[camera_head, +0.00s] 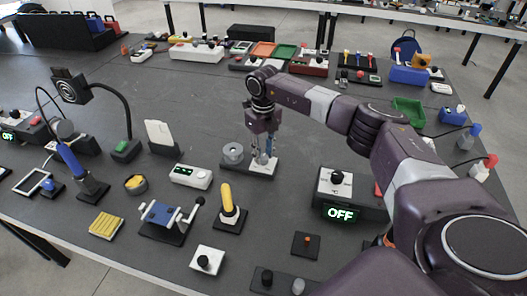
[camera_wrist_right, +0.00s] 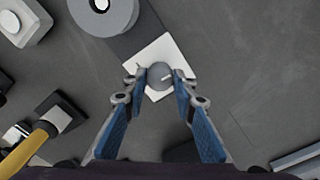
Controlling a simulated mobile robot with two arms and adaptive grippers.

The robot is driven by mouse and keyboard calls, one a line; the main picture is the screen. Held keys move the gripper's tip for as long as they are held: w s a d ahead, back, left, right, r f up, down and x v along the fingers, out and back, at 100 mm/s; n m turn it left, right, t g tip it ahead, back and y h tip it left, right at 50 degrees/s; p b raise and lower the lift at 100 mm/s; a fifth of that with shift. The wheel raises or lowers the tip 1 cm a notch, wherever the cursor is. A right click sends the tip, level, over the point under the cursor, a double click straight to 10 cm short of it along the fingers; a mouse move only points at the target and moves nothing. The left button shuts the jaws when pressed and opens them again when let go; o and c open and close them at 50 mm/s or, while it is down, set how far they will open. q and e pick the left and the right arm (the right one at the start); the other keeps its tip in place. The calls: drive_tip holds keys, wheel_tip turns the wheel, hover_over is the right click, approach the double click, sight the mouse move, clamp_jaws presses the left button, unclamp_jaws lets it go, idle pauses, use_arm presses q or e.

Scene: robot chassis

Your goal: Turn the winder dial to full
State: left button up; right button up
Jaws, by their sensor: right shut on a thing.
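The winder has a grey spool (camera_head: 232,152) at its left end and a white plate (camera_head: 263,170) at its right end. In the right wrist view the spool (camera_wrist_right: 103,14) is at the top and the round grey dial (camera_wrist_right: 159,73) sits on the white plate (camera_wrist_right: 150,52). A light pointer mark shows on the dial. My right gripper (camera_head: 263,158) points down over the plate, its two blue fingers on either side of the dial, shut on it. In the head view the fingers mostly hide the dial. My left gripper is not in view.
A box (camera_head: 337,181) with a black knob and a lit "OFF" sign stands to the right. A yellow-handled lever (camera_head: 227,200) and a white device with a green display (camera_head: 190,176) are close at the left. The table behind the winder is clear.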

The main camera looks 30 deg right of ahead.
drive_tip(key=m+p, duration=0.1)
drive_tip(key=m, duration=0.2)
drive_tip(key=shift+r+m, duration=0.1)
drive_tip(key=shift+m, duration=0.3)
drive_tip(key=m+p, duration=0.1)
drive_tip(key=m, duration=0.2)
drive_tip(key=shift+m, duration=0.3)
drive_tip(key=m+p, duration=0.3)
drive_tip(key=m, duration=0.3)
drive_tip(key=m+p, duration=0.3)
drive_tip(key=m, duration=0.3)
drive_tip(key=shift+r+m+p, duration=0.1)
drive_tip(key=shift+m+p, duration=0.2)
drive_tip(key=shift+p, duration=0.1)
drive_tip(key=m+p, duration=0.2)
drive_tip(key=m, duration=0.2)
drive_tip(key=shift+m+p, duration=0.8)
drive_tip(key=shift+m, duration=0.2)
drive_tip(key=shift+f, duration=0.2)
drive_tip(key=o, duration=1.2)
drive_tip(key=shift+c, duration=0.2)
